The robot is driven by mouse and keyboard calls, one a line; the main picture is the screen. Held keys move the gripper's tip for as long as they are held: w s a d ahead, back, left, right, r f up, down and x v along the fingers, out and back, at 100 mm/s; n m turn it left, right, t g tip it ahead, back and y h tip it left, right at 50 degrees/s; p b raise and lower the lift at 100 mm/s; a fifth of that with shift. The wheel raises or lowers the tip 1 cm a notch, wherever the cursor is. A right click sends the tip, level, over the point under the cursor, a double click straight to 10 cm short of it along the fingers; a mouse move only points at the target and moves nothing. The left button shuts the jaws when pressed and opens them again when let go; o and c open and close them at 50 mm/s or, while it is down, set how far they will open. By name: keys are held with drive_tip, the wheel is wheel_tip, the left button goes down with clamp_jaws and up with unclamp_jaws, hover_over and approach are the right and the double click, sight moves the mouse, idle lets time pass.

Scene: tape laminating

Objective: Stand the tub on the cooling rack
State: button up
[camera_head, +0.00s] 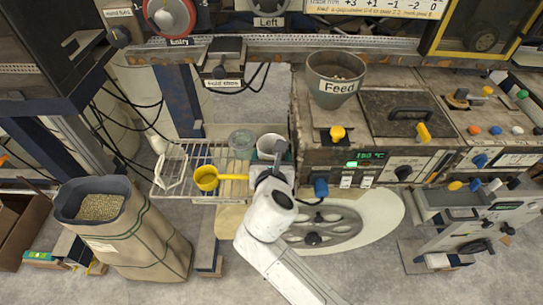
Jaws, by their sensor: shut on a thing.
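The wire cooling rack (215,154) sticks out left of the machine, left of centre in the head view. A white round tub (270,142) shows at the rack's right end, beside the machine's front corner. My gripper (278,160) is at the near side of this tub and appears shut on it; my wrist hides the tub's lower part. I cannot tell whether the tub touches anything below. A translucent cup (242,140) stands at the rack's back right, just left of the tub.
A yellow scoop (206,178) lies on the rack's front, its handle pointing right toward my gripper. A white wire holder (171,169) is at the rack's left end. The rack's middle back looks bare. A pellet sack (140,235) stands at front left; the machine (315,160) is close right.

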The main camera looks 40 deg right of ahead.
drive_tip(key=shift+f, duration=0.15)
drive_tip(key=o, duration=0.8)
